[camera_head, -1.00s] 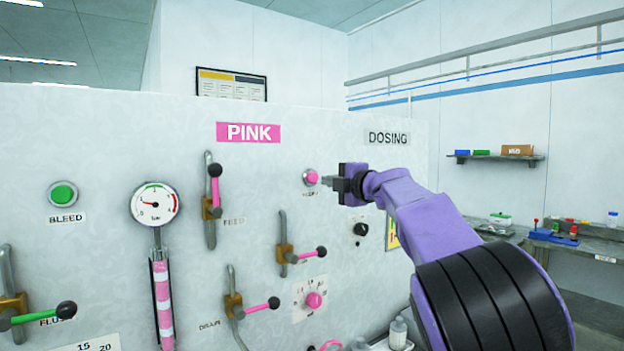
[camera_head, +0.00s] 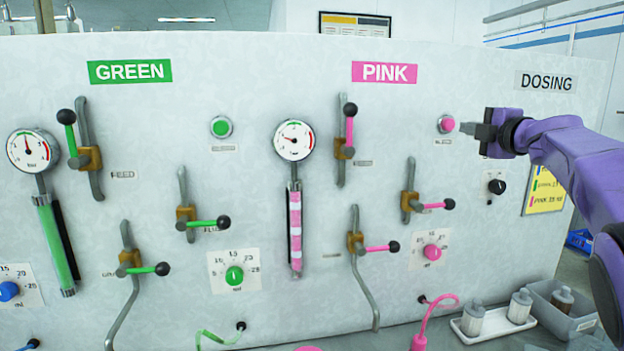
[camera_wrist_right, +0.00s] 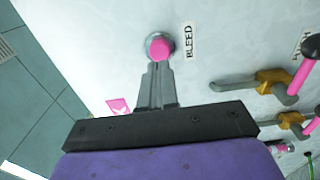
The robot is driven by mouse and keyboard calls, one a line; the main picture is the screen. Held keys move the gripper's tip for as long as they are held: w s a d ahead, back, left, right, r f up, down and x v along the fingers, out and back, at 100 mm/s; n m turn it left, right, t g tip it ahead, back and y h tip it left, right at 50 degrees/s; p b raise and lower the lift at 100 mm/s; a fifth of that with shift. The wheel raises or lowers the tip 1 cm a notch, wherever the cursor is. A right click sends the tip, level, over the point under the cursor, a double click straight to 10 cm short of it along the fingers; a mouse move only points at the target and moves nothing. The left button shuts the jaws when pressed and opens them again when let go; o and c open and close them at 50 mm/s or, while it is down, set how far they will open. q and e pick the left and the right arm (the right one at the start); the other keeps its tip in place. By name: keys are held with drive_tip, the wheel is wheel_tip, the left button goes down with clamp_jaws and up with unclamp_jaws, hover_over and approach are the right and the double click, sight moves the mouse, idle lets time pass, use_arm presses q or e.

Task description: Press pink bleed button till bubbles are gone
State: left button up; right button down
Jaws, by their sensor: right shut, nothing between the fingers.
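The pink bleed button (camera_head: 446,124) sits in a round metal collar on the panel, to the right of the PINK sign (camera_head: 384,72). In the right wrist view the button (camera_wrist_right: 159,48) is beside the BLEED label. My right gripper (camera_head: 466,128) is shut and empty, its fingertips pointing at the button. In the wrist view the fingertips (camera_wrist_right: 156,68) look at or very close to the button's edge; contact cannot be told. The pink sight tube (camera_head: 295,232) under its gauge (camera_head: 294,141) shows several pale bands in the pink. My left gripper is out of view.
Pink-handled levers (camera_head: 433,206) and a pink dial (camera_head: 432,252) are below the button. A black knob (camera_head: 497,187) is below my right gripper. The green section with its green button (camera_head: 221,127) is at left. A white tray (camera_head: 490,322) with bottles stands at lower right.

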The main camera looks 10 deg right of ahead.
sight(451, 125)
drive_tip(key=shift+w+a+p, duration=0.15)
drive_tip(key=shift+w+p, duration=1.9)
drive_tip(key=shift+w, duration=0.3)
drive_tip(key=shift+s+f+b, duration=0.1)
drive_tip(key=shift+s+b, duration=0.45)
drive_tip(key=shift+s, duration=0.35)
drive_tip(key=shift+w, duration=0.1)
